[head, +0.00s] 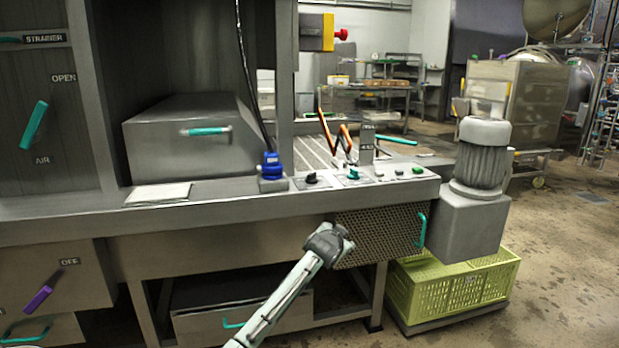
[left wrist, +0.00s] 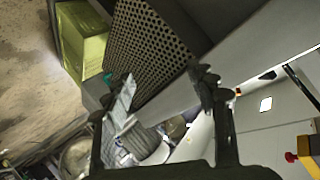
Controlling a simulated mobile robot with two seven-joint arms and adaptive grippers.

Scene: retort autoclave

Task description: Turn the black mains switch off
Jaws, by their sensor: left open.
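The black mains switch (head: 311,178) is a small dark rotary knob on a plate on the sloped front panel of the steel bench, in the head view. I cannot read its position. My left gripper (head: 333,240) is below and to the right of it, in front of the bench's lower front, apart from the switch. In the left wrist view the two fingers of my left gripper (left wrist: 163,92) are spread with nothing held between them. I do not make out the black switch in the left wrist view. My right gripper is in neither view.
Beside the switch are a teal knob (head: 353,174), small buttons (head: 417,170) and a blue plug (head: 270,166) with a cable. A perforated panel (head: 380,236) with a teal handle lies below. A motor (head: 482,155) and yellow crate (head: 455,284) stand right.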

